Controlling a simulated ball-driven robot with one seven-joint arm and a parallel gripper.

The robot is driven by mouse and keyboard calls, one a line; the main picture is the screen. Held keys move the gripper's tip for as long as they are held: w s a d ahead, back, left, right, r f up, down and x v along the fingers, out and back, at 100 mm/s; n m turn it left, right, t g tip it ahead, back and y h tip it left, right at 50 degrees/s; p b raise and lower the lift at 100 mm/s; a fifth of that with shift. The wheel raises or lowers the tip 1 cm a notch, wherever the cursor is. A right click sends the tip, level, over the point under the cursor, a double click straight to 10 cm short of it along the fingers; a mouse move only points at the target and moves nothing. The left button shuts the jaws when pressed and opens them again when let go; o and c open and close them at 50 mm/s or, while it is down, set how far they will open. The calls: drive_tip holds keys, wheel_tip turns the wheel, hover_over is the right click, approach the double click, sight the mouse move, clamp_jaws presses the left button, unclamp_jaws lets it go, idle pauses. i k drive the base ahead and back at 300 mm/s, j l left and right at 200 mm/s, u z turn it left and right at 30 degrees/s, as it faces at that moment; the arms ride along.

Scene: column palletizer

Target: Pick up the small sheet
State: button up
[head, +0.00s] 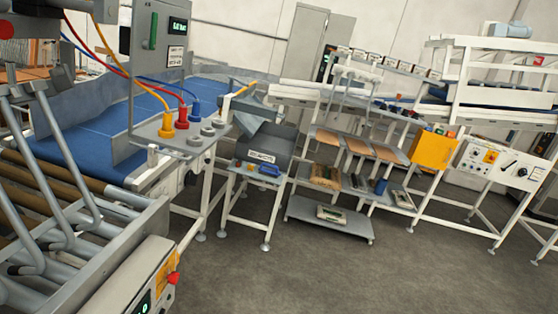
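I cannot make out for sure which thing is the small sheet. Three flat brown pieces lie side by side on the upper shelf of a white rack: a left one (327,137), a middle one (357,146) and a right one (385,153). They are some distance away, and their size and material are hard to tell. My gripper is not in view, and nothing held shows.
A roller conveyor (95,210) and a blue belt (100,130) fill the left. A panel with coloured cables (160,70) stands over the belt. A small table (250,173) bears a grey bin (262,142). An orange box (433,150) is right of the rack. The floor (330,270) in front is clear.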

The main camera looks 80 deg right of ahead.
sight(330, 138)
drive_tip(key=z, duration=3.1)
